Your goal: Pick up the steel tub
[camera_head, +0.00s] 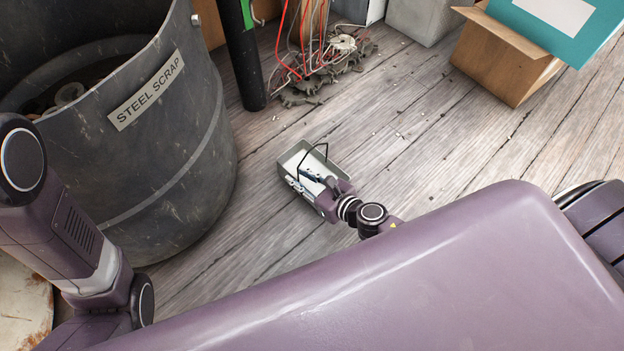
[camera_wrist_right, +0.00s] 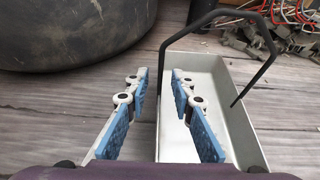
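The steel tub (camera_head: 291,159) is a small grey open tray with a thin black wire handle, standing on the plank floor beside the scrap bin. The handle stands up over it. My right gripper (camera_head: 311,180) is at the tub from its near side. In the right wrist view, the tub (camera_wrist_right: 210,72) looks empty. There, the blue-padded fingers of my right gripper (camera_wrist_right: 159,82) are apart, with the tub's left wall showing between them. I cannot tell whether either finger touches the wall. My left arm shows at the left of the head view, but its gripper is out of view.
A large dark bin (camera_head: 165,150) labelled STEEL SCRAP stands left of the tub. A black post (camera_head: 243,60) and a heap of wires and metal parts (camera_head: 318,65) are behind. A cardboard box (camera_head: 500,60) is at back right. The floor right of the tub is mostly clear.

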